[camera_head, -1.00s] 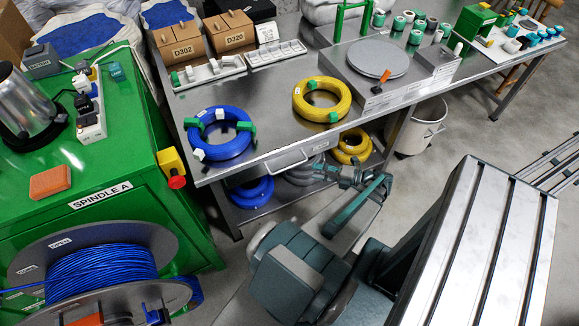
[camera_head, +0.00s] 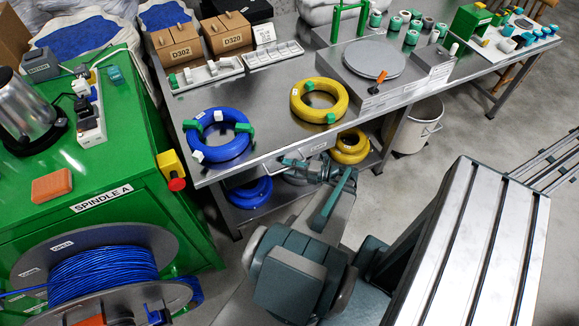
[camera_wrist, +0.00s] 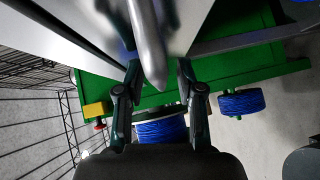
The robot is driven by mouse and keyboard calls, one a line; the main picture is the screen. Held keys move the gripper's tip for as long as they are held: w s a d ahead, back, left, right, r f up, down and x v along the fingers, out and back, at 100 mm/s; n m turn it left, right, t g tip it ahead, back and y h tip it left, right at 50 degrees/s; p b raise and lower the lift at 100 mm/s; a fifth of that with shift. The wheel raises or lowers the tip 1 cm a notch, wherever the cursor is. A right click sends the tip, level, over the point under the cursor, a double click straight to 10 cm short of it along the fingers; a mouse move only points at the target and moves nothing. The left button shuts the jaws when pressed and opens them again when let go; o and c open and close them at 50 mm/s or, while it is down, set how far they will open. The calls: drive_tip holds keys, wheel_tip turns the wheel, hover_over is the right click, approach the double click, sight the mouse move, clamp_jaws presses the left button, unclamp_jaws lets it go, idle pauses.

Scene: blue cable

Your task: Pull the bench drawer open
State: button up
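The bench drawer (camera_head: 317,147) is in the front edge of the steel bench, with a small label on its face. In the head view my gripper (camera_head: 302,165) is in front of it and covers most of its handle. In the wrist view a rounded silver bar, seemingly the drawer handle (camera_wrist: 148,45), runs between the two fingers of my gripper (camera_wrist: 158,70). The fingers are apart, one on each side of the bar. I see no clear contact. The drawer looks closed.
Blue (camera_head: 218,135) and yellow (camera_head: 320,100) cable coils lie on the bench above the drawer. More coils sit on the shelf below. The green spindle cabinet (camera_head: 95,190) with a blue cable reel (camera_head: 100,275) stands left. A white bin (camera_head: 418,125) stands right.

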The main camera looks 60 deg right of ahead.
clamp_jaws()
idle(0.3)
